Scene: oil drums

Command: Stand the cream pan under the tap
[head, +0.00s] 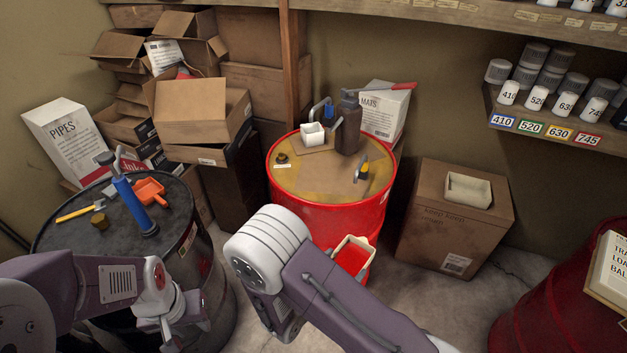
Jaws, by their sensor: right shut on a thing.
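A cream rectangular pan (468,190) lies on top of the cardboard box at the right, apart from my arms. A second open container with a cream rim and red inside (352,256) is low in front of the red drum (330,208). I cannot make out a tap for certain; a dark pump-like fitting with a long red handle (350,125) stands on the drum top. My left gripper (170,335) is low over the front of the black drum, its fingers too small to read. My right arm crosses the lower middle; its gripper is hidden.
A white cup-like box (313,135) stands on the red drum. A dark red drum (560,290) is at right; some floor is clear before the cardboard box (440,225).

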